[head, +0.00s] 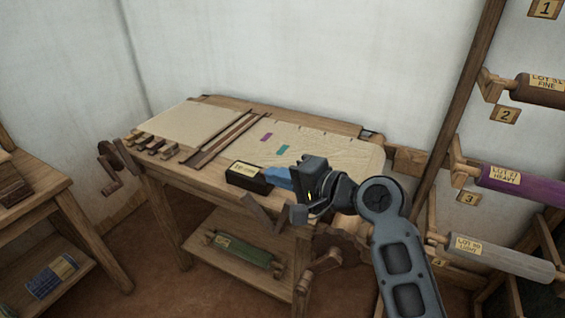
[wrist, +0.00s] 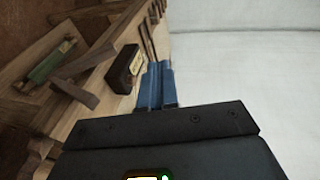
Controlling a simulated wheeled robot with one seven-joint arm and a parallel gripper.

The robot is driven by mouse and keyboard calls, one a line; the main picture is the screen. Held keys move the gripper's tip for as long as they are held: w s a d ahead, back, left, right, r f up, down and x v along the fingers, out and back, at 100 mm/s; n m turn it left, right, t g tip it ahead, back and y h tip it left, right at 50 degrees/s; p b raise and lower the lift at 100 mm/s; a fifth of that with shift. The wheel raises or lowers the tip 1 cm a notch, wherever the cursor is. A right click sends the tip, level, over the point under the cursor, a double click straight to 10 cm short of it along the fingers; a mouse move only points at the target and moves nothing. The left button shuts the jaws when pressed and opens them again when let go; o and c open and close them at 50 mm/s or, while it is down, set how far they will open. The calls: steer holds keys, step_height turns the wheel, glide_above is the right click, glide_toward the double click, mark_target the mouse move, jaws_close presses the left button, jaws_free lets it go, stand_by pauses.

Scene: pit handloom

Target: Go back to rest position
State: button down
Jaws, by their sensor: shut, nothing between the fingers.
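My gripper (head: 276,176) is at the right front of the wooden loom table (head: 171,179), with its blue fingers pointing left in the head view. In the wrist view my gripper (wrist: 156,82) shows its two blue fingers side by side, shut, with nothing held. A black box with a cream label (head: 249,177) stands at the table's front edge, just left of the fingertips. The same black box (wrist: 124,69) shows left of the fingers in the wrist view. I cannot tell the exact gap between fingers and box.
A rack (head: 460,80) with labelled rolls, one of them purple (head: 520,184), stands close on the right. A green roll (head: 243,249) lies on the lower shelf. A crank (head: 110,167) juts from the table's left end. A second table (head: 40,213) stands at left.

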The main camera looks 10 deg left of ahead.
steer(key=s+d+f+m+t+h, duration=0.15)
steer(key=s+d+f+h, duration=0.25)
steer(key=s+d+f, duration=0.55)
steer(key=s+d+f+n+t+h, duration=0.1)
steer(key=s+d+f+t+h, duration=0.25)
steer(key=s+d+f, duration=0.6)
steer(key=s+d+r+n+t+h, duration=0.1)
steer(key=s+d+r+h, duration=0.15)
steer(key=s, duration=0.65)
steer(key=s+d+r+n+h, duration=0.1)
steer(key=s+d+r, duration=0.2)
steer(key=s, duration=0.5)
steer(key=s+d+r+n+h, duration=0.1)
steer(key=s+d+r+n, duration=0.2)
steer(key=s+r, duration=0.7)
steer(key=shift+s+n+t+h, duration=0.4)
steer(key=shift+s+n, duration=0.1)
steer(key=shift+n, duration=0.15)
